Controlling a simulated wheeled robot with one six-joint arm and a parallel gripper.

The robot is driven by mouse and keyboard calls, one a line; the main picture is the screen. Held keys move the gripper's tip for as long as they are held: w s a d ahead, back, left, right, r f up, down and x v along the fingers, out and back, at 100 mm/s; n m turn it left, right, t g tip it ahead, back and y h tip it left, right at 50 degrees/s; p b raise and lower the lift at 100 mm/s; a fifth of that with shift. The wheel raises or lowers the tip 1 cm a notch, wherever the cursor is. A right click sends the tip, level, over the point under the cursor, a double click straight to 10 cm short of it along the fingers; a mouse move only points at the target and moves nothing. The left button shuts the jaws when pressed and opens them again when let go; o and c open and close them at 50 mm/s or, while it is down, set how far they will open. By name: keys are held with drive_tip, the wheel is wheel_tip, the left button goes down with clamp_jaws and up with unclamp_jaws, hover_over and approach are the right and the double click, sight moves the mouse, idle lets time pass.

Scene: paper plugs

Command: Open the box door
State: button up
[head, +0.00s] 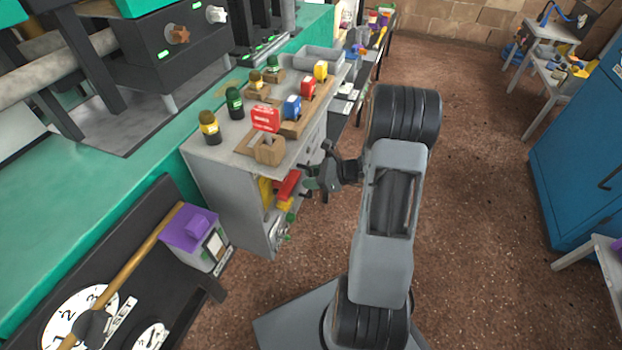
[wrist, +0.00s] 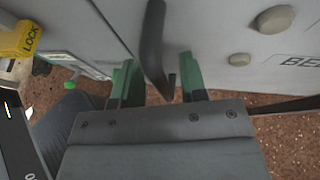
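The grey box (head: 222,195) stands left of my gripper in the head view, with red and yellow things on its near side. In the wrist view, a grey door panel (wrist: 225,25) fills the upper part and carries a dark upright handle (wrist: 153,45). My gripper (head: 312,180) is beside the box in the head view. In the wrist view its green fingertips (wrist: 158,85) are apart, with the handle's lower end between them. A gap shows beside the handle, so no grip on it is visible. The door's hinge side and exact angle cannot be told.
Colored plugs, a red sign (head: 265,119) and a grey tray (head: 319,59) are on the box top. A purple-topped box (head: 190,228) stands at lower left. A yellow LOCK tag (wrist: 18,40) is at the wrist view's left. Brown floor (head: 480,190) is clear to the right.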

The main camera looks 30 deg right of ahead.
clamp_jaws()
idle(0.4)
